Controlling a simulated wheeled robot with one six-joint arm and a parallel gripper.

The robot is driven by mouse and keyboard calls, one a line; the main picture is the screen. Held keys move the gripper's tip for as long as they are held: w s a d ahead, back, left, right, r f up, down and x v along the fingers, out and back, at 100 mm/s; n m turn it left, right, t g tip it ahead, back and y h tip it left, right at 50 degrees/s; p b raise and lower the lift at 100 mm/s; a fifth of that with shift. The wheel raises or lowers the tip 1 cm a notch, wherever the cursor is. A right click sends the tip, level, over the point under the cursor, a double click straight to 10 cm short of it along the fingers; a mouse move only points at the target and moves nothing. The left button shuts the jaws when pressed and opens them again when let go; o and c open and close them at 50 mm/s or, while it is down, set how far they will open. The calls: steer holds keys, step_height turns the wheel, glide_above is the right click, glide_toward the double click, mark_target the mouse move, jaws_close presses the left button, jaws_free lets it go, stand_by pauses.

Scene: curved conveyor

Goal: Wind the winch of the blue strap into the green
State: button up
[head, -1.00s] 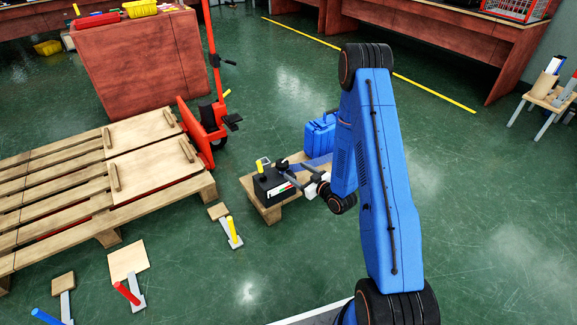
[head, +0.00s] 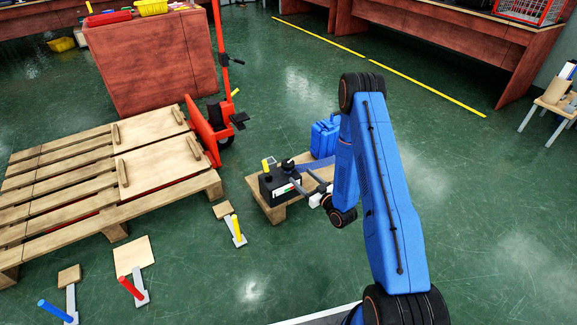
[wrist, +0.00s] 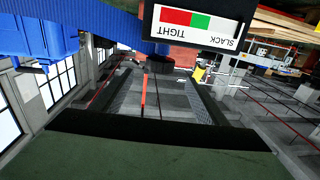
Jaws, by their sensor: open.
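The winch (head: 279,187) is a black box with a yellow handle and a dark knob (head: 288,163) on top. It stands on a small wooden pallet (head: 267,213). The blue strap (head: 318,164) runs from near the winch toward a blue case; it also shows in the wrist view (wrist: 110,28). The winch label (wrist: 195,27) reads TIGHT by red and SLACK beyond green, upside down; I cannot make out a pointer on it. My gripper (head: 303,182) is open and empty at the winch's right side, its fingers toward it. Whether they touch is unclear.
The blue case (head: 325,137) stands at the pallet's far side. A large pallet (head: 90,190) and a red pallet jack (head: 208,130) are at left. The floor at right is open.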

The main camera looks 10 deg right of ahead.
mark_target(285, 169)
steer(key=x, duration=1.1)
steer(key=shift+w+a, duration=0.1)
steer(key=c, duration=1.1)
steer(key=shift+o, duration=0.2)
steer(key=shift+a+h, duration=0.1)
steer(key=shift+h, duration=0.2)
steer(key=shift+a+m+t+h, duration=0.1)
steer(key=shift+m+t+h, duration=0.4)
steer(key=shift+m+h, duration=0.6)
steer(key=m+h, duration=0.3)
steer(key=h, duration=0.2)
steer(key=m+g+h, duration=0.1)
steer(key=m+h, duration=0.2)
steer(key=h, duration=0.1)
steer(key=m+g+h, duration=0.1)
steer(key=m+h, duration=0.2)
steer(key=h, duration=0.2)
steer(key=shift+g+h, duration=0.3)
steer(key=shift+g, duration=0.1)
steer(key=shift+m, duration=0.4)
